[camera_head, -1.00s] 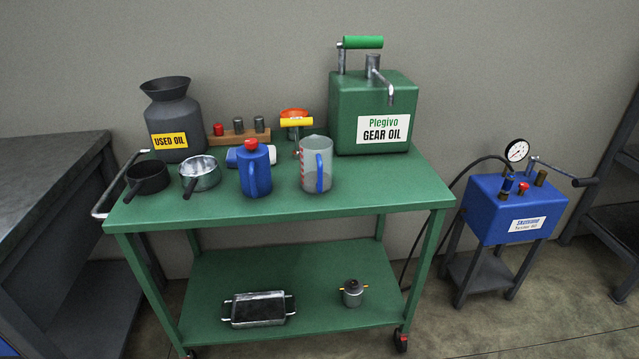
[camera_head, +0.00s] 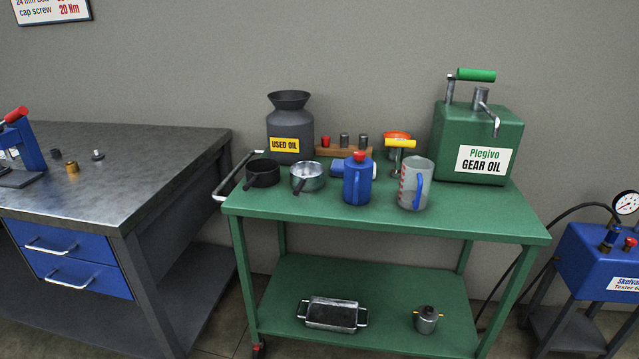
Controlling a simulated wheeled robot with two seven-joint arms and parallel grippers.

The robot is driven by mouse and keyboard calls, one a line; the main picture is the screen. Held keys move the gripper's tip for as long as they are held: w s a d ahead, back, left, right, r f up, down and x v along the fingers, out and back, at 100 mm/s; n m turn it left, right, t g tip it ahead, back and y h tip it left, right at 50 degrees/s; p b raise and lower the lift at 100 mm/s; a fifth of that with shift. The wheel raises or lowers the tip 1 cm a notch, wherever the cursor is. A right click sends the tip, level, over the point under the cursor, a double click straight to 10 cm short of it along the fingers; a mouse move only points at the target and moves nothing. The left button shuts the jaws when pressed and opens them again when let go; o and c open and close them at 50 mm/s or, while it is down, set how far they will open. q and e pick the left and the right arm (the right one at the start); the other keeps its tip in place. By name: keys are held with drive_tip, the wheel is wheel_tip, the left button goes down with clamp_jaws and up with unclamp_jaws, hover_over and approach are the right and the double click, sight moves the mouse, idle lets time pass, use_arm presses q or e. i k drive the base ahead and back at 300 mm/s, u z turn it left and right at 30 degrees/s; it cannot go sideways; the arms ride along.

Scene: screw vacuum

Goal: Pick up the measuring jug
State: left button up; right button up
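The measuring jug (camera_head: 408,186) is a clear grey cup with red marks on its left side and a blue handle toward me. It stands upright on the top of the green cart (camera_head: 480,215), near the front edge and right of the middle. A blue can with a red cap (camera_head: 357,182) stands just left of it. Neither of my grippers is in view, and nothing touches the jug.
Two small pans, black (camera_head: 263,173) and silver (camera_head: 307,177), stand on the cart's left. The used oil can (camera_head: 290,125) and gear oil tank (camera_head: 478,140) stand behind. A grey workbench (camera_head: 140,160) is at left, a blue tester (camera_head: 600,262) at right.

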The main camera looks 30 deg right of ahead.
sight(417, 172)
drive_tip(key=u, duration=0.3)
drive_tip(key=i, duration=1.35)
drive_tip(key=z, duration=2)
